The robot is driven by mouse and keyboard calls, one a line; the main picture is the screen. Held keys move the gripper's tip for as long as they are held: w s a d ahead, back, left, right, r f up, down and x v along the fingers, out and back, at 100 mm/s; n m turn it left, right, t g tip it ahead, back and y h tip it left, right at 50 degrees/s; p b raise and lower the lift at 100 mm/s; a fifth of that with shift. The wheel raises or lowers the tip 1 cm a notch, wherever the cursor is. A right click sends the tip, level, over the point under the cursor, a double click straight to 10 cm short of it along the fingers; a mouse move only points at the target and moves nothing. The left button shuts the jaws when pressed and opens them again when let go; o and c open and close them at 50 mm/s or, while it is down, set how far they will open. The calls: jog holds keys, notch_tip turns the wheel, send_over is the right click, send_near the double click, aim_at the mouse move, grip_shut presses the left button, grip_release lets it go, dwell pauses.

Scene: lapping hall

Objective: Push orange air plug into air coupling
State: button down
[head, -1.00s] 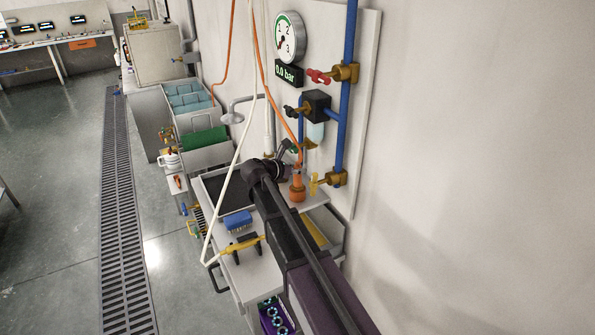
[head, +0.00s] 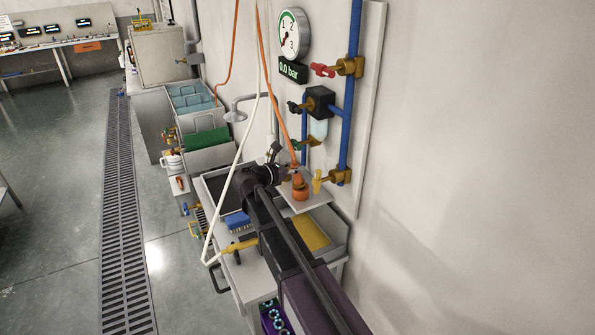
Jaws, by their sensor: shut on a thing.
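The orange air plug (head: 299,188) is at the lower end of the orange hose, above a small pale shelf (head: 318,202) by the wall. My gripper (head: 279,158) is beside the upper part of the plug, at the hose end. It looks shut on the plug, but my dark arm and wrist partly hide the fingertips. Brass wall fittings stand close to the right, one with a yellow handle (head: 317,181) and one with a green handle (head: 304,144). I cannot clearly make out the air coupling or whether the plug touches it.
A blue pipe (head: 354,30) carries a red-handled valve (head: 323,70). The gauge (head: 294,33) hangs above a display (head: 294,70) reading 0.0 bar. A white hose (head: 222,190) loops left of my arm to a yellow piece (head: 240,245) on the trolley. Floor is free at left.

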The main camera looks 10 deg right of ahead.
jog(key=shift+s+a+f+h+b, duration=0.2)
jog(key=shift+a+h+b, duration=0.1)
jog(key=shift+b, duration=0.3)
jog(key=shift+a+r+t, duration=0.1)
jog(key=shift+r+t, duration=0.1)
jog(key=shift+t, duration=0.1)
notch_tip(320, 180, up, 6)
jog(key=a+p, duration=0.1)
jog(key=p, duration=0.5)
jog(key=s+a+r+g+y+p, duration=0.1)
jog(key=s+a+p, duration=0.2)
jog(key=s+a, duration=0.3)
jog(key=s+a+y+p, duration=0.1)
jog(key=s+a+p, duration=0.3)
jog(key=a, duration=0.8)
jog(key=shift+s+a+r+g+y, duration=0.2)
jog(key=shift+s+r+g+y, duration=0.2)
jog(key=shift+s, duration=0.45)
jog(key=shift+f, duration=0.15)
notch_tip(320, 180, down, 6)
jog(key=b, duration=0.6)
